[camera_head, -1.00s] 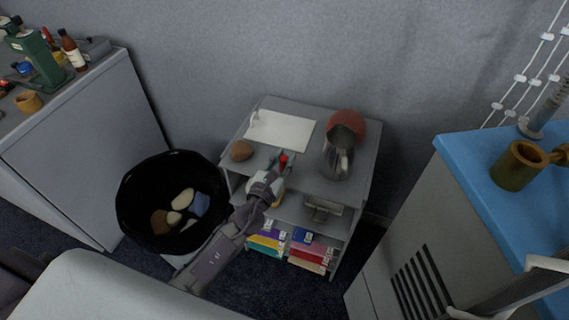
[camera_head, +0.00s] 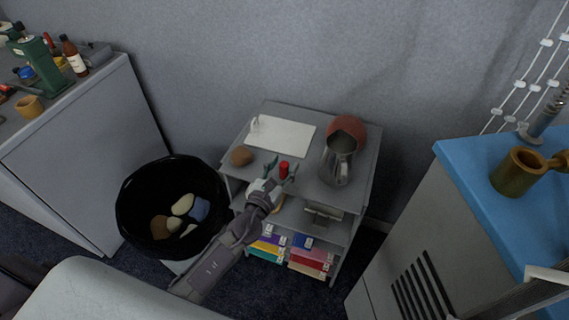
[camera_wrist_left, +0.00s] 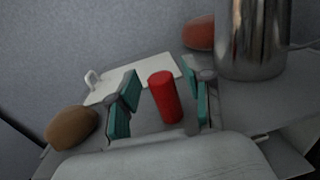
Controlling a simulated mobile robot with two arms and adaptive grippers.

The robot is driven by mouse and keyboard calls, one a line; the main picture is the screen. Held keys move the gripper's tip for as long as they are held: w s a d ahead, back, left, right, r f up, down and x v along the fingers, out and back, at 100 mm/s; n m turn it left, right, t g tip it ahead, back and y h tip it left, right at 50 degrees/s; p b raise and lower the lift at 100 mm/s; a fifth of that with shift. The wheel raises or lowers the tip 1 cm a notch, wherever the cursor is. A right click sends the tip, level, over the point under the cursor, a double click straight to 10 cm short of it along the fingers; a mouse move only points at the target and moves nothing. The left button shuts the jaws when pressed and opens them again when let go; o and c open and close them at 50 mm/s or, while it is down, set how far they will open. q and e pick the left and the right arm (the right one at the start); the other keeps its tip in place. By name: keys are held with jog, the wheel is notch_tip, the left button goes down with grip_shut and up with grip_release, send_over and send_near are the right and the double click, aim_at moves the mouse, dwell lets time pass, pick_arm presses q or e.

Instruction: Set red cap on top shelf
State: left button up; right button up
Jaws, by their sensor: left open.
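The red cap (camera_head: 284,170) is a small red cylinder standing upright on the top shelf (camera_head: 306,187) of the grey shelf unit, near its front edge. My left gripper (camera_head: 281,178) is open at that edge, with its teal fingers apart. In the left wrist view the red cap (camera_wrist_left: 165,97) stands between and just beyond the two fingers (camera_wrist_left: 163,108), with gaps on both sides. My right gripper is not in view.
On the top shelf are a brown lump (camera_head: 241,156), a white board (camera_head: 282,134), a metal pitcher (camera_head: 338,160) and a reddish round object (camera_head: 347,128). A black bin (camera_head: 172,205) stands left; a blue-topped cabinet (camera_head: 510,210) stands right.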

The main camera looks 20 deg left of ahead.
pick_arm(q)
jog(key=s+a+b, duration=0.1)
jog(key=s, duration=0.9)
jog(key=s+a+f+n+g+y, duration=0.1)
jog(key=s+a+f+n+g, duration=0.3)
jog(key=f, duration=0.6)
jog(key=s+f+n+g+y, duration=0.1)
jog(key=s+f+n, duration=0.2)
jog(key=f+n, duration=0.45)
jog(key=s+a+f+n+g, duration=0.2)
jog(key=s+f+n+g, duration=0.15)
jog(key=f, duration=0.75)
jog(key=s+f+n+g, duration=0.2)
jog(key=s+f+n, duration=0.4)
jog(key=s, duration=0.3)
jog(key=s+d+f+n+g, duration=0.1)
jog(key=s+f+n+g, duration=0.2)
jog(key=s+f+n, duration=0.3)
jog(key=s+f+n+g, duration=0.3)
jog(key=s+f+n, duration=0.3)
jog(key=s, duration=0.7)
jog(key=shift+s+d+f+n, duration=0.25)
jog(key=shift+s+d+n, duration=0.15)
jog(key=shift+n, duration=0.6)
jog(key=shift+g, duration=0.25)
